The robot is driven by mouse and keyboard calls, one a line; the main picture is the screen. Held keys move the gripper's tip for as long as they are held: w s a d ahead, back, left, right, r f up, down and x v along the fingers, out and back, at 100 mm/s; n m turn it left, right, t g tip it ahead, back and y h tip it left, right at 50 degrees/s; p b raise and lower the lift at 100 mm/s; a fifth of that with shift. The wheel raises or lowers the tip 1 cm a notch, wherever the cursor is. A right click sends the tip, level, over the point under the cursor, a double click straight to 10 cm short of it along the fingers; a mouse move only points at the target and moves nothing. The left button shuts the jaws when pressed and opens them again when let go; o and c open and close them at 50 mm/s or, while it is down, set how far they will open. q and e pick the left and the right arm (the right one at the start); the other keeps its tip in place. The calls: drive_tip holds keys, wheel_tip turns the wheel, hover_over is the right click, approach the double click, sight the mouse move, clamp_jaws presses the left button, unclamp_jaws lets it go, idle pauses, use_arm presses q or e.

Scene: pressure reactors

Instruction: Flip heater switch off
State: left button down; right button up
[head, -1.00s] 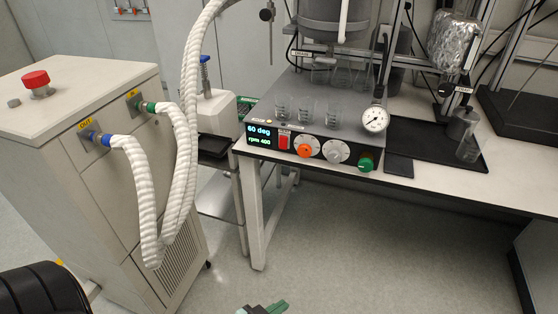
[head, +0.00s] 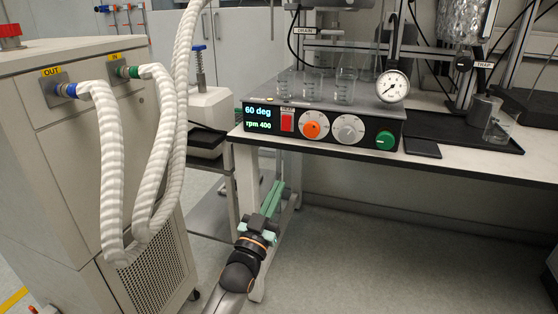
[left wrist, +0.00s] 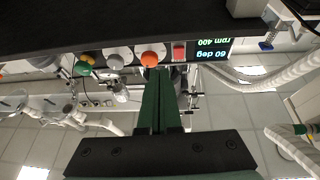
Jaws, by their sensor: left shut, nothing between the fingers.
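The heater switch is a red rocker (head: 287,121) under a small red label on the front panel of the hotplate unit (head: 340,132). It sits between the display (head: 259,119), reading 60 deg and rpm 400, and an orange knob (head: 312,130). My left gripper (head: 274,192) has green fingers, shut and empty, pointing up below the panel and apart from it. In the left wrist view the shut fingers (left wrist: 159,75) end near the orange knob (left wrist: 151,56), and the red switch (left wrist: 179,52) shows just right of them. My right gripper is not in view.
A grey knob (head: 348,129), a green button (head: 385,140) and a pressure gauge (head: 392,86) are to the right of the switch. Glass beakers (head: 312,87) stand on the unit. White hoses (head: 160,150) hang from the cabinet (head: 60,160) at left. Floor space at right is open.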

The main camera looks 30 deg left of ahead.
use_arm(q)
drive_tip(key=a+r+t+y+b, duration=0.1)
drive_tip(key=b, duration=0.1)
drive_tip(key=a+r+n+t+y+b, duration=0.1)
drive_tip(key=a, duration=0.1)
drive_tip(key=shift+w+a+r+n+y+b, duration=0.1)
drive_tip(key=shift+w+r+n+y+b, duration=0.1)
drive_tip(key=shift+r+n+y+b, duration=0.15)
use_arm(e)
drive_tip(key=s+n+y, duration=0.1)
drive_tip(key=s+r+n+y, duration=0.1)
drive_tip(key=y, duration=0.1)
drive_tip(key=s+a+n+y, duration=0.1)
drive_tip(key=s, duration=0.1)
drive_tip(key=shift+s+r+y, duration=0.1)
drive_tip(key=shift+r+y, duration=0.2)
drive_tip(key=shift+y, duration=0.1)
use_arm(q)
drive_tip(key=shift+r, duration=0.1)
